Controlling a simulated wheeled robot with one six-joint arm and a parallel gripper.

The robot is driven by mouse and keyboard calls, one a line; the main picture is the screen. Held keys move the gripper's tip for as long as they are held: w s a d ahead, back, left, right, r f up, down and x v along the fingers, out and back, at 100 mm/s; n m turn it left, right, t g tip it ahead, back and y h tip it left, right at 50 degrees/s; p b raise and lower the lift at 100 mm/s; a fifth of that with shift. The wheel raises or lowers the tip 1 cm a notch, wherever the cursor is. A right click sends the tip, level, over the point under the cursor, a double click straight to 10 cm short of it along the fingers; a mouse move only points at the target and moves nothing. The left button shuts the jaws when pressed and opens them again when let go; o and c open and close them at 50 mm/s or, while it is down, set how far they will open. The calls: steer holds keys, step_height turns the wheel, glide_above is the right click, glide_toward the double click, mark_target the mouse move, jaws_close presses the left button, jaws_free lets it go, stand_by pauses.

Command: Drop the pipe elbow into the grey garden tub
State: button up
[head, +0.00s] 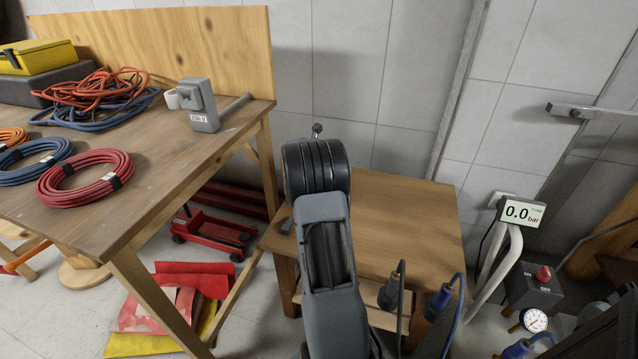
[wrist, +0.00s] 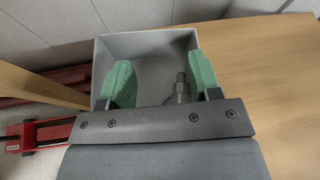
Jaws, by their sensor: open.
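The grey garden tub (wrist: 146,45) shows in the wrist view as an open, square-rimmed box at the left edge of a wooden top. My gripper (wrist: 160,78) is over it, with its two green fingers open and wide apart. The dark grey pipe elbow (wrist: 181,88) shows between the fingers, close to the right one, against the inside of the tub. Its lower part is hidden by my gripper's front plate. I cannot tell whether it rests on the tub floor. In the head view my arm hides the gripper, the elbow and most or all of the tub.
The low wooden table (head: 405,215) has clear room to the right. A workbench (head: 150,165) with coiled hoses (head: 85,178) stands at left. A red trolley jack (head: 215,235) is on the floor between. A pressure display (head: 521,212) and blue-ended hoses stand at right.

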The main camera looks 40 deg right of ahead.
steer(key=shift+a, duration=0.1)
steer(key=p+v, duration=0.3)
steer(key=v, duration=1)
steer(key=shift+a+r, duration=0.15)
steer(key=shift+a, duration=0.15)
steer(key=shift+s, duration=0.1)
steer(key=s+a+r+m+g+y+p, duration=0.1)
steer(key=s+a+r+m+y+p, duration=0.1)
steer(key=s+a+r+m+p, duration=0.4)
steer(key=s+a+r+m+g+y+p, duration=0.1)
steer(key=s+a+r+m+y+p, duration=0.1)
steer(key=a+r+m+p, duration=0.65)
steer(key=s+a+r+m+y+p, duration=0.4)
steer(key=s+a+r+p, duration=0.1)
steer(key=a+r+p, duration=0.2)
steer(key=s+a+r+m+t+y+p, duration=0.1)
steer(key=s+a+r+m+y+p, duration=0.4)
steer(key=a+r, duration=0.4)
steer(key=shift+a+t+p, duration=0.3)
steer(key=shift+a+p, duration=0.1)
steer(key=shift+p, duration=0.5)
